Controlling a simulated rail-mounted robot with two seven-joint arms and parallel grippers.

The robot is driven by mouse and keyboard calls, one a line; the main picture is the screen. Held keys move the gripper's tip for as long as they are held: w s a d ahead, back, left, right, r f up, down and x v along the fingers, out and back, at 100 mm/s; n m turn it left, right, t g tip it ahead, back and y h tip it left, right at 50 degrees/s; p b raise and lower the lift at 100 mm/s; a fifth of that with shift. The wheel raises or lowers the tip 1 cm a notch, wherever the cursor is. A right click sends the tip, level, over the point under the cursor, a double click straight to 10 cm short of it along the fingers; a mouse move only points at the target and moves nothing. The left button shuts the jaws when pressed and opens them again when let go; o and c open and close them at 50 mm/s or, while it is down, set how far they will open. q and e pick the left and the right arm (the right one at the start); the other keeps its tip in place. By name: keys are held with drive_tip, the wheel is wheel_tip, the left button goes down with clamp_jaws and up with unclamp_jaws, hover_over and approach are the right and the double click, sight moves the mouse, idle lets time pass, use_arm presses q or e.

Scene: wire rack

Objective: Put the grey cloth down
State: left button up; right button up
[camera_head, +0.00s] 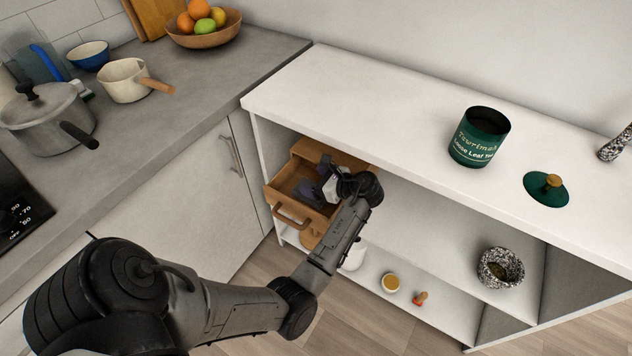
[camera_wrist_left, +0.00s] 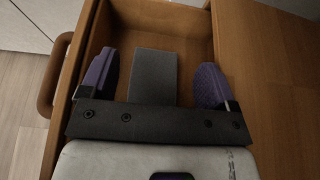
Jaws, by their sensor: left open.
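The grey cloth (camera_wrist_left: 153,72) shows in the left wrist view as a flat, folded grey rectangle inside the wooden drawer (camera_head: 284,180). My left gripper (camera_wrist_left: 156,66) is open, with one purple-padded finger on each side of the cloth and a gap between each finger and it. The gripper's body hides the near end of the cloth. In the head view my left gripper (camera_head: 315,178) reaches into the open drawer, and I cannot make out the cloth clearly there. My right gripper is not in view.
The drawer sits in a wooden box under the white counter (camera_head: 380,100); its handle (camera_head: 292,218) faces out. A green tin (camera_head: 480,138) and its lid (camera_head: 547,188) stand on the counter. A speckled mortar (camera_head: 500,268) is on the shelf, with small items (camera_head: 391,283) below.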

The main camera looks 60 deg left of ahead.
use_arm(q)
drive_tip(key=p+v, duration=0.3)
drive_tip(key=v, duration=0.4)
drive_tip(key=shift+w+d+r, duration=0.15)
drive_tip(key=shift+r, duration=0.25)
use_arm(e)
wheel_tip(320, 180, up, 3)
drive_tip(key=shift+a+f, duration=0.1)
